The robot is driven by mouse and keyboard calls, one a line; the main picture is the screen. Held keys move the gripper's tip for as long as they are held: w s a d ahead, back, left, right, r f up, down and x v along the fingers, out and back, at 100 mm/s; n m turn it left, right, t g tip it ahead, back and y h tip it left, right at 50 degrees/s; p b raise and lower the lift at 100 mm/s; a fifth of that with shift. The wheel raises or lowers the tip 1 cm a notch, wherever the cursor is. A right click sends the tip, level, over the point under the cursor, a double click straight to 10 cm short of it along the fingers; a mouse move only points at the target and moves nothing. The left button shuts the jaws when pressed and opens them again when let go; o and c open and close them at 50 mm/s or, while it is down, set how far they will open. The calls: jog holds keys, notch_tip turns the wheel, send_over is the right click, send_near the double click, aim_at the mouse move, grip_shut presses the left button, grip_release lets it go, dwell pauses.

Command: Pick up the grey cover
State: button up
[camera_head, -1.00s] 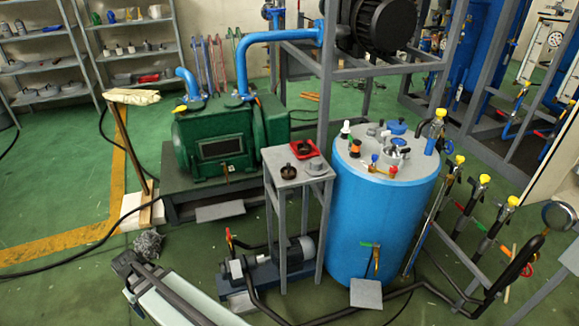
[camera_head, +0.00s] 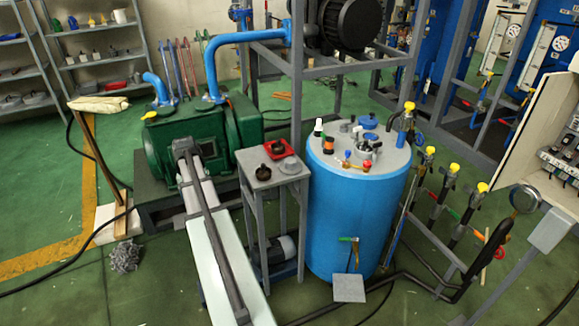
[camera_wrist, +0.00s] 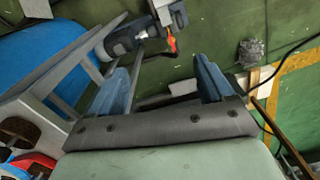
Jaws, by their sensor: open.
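The grey cover (camera_head: 291,165) is a small round piece on the right front of the small grey stand's top (camera_head: 249,159). Beside it on the stand are a dark round piece (camera_head: 264,172) and a red tray (camera_head: 281,147) with a dark piece in it. My gripper (camera_wrist: 162,68) is open and empty in the wrist view, its two blue fingers apart. In the head view my arm reaches up left of the stand, apart from the cover. The wrist view shows the red tray (camera_wrist: 40,160) at the lower left; I cannot make out the grey cover there.
A blue tank (camera_head: 350,215) with fittings on top stands close right of the stand. A green pump (camera_head: 160,150) is behind my arm, and a small motor (camera_head: 280,245) sits low under the stand. Yellow-capped valves and a gauge (camera_head: 525,199) are at right.

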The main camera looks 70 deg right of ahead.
jog(key=s+d+r+m, duration=0.2)
jog(key=s+d+r, duration=0.2)
jog(key=s+d, duration=0.3)
jog(key=s+d+r+m, duration=0.2)
jog(key=s+d+r, duration=0.25)
jog(key=d, duration=0.45)
notch_tip(320, 180, up, 8)
jog(key=m, duration=0.3)
send_over(290, 160)
jog(key=f, duration=0.7)
jog(key=shift+a+f, duration=0.3)
jog(key=shift+f, duration=0.1)
jog(key=shift+d+f, duration=0.15)
jog(key=shift+f, duration=1.25)
jog(key=shift+d+f, duration=0.15)
jog(key=shift+f, duration=1.2)
jog(key=shift+c, duration=0.2)
jog(key=c, duration=1.2)
jog(key=shift+o, duration=0.2)
jog(key=shift+r, duration=0.15)
